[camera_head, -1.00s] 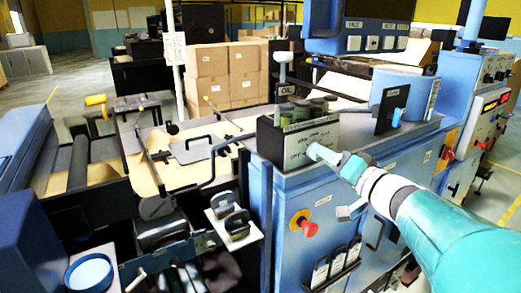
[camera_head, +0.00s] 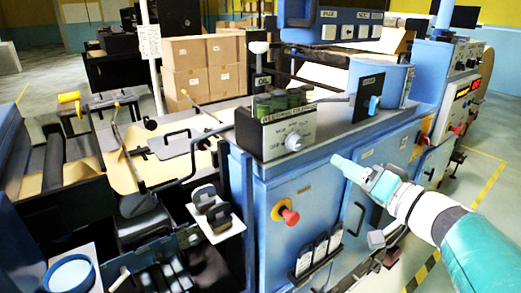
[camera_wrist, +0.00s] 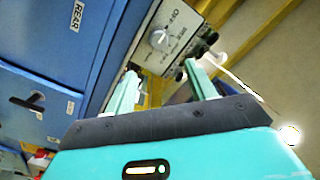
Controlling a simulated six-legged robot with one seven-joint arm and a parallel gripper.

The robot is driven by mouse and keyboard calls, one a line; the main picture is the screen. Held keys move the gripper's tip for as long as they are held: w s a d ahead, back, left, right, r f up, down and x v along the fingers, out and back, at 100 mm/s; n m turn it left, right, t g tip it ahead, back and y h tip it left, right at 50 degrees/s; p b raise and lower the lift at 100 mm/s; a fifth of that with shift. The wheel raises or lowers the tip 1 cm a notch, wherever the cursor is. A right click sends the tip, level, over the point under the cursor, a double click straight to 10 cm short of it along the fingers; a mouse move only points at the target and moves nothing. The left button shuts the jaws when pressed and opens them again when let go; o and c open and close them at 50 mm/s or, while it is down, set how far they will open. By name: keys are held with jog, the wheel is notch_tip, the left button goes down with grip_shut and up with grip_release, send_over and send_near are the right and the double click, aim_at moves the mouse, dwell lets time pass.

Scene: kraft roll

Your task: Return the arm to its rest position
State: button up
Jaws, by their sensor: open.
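My gripper (camera_head: 345,166) is in front of the blue cabinet's upper edge in the head view, right of the control box (camera_head: 288,138) and apart from its dial (camera_head: 293,142). My teal and white arm reaches in from the lower right. In the wrist view the two teal fingers of my gripper (camera_wrist: 165,90) are spread apart with nothing between them. The control box's dial (camera_wrist: 159,39) shows beyond the fingers.
The blue cabinet (camera_head: 330,180) carries a red knob (camera_head: 290,216) and a black card holder (camera_head: 317,255) on its front. A blue cylinder (camera_head: 385,80) stands on top. Cardboard boxes (camera_head: 203,68) are stacked behind. Floor with striped tape (camera_head: 485,180) lies open at the right.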

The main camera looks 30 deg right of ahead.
jog(key=w+a+f+n+g+y, duration=0.2)
jog(key=w+a+f+g+y, duration=0.1)
jog(key=a, duration=0.4)
jog(key=w+a+f+n+g+y, duration=0.2)
jog(key=a+f+g, duration=0.1)
jog(key=a, duration=0.4)
jog(key=s+a+f+n+g+h, duration=0.2)
jog(key=a+f+n+g+h, duration=0.2)
jog(key=a+f, duration=0.4)
jog(key=shift+a+g+h, duration=0.8)
jog(key=shift+a+g, duration=0.4)
jog(key=shift+a, duration=1.6)
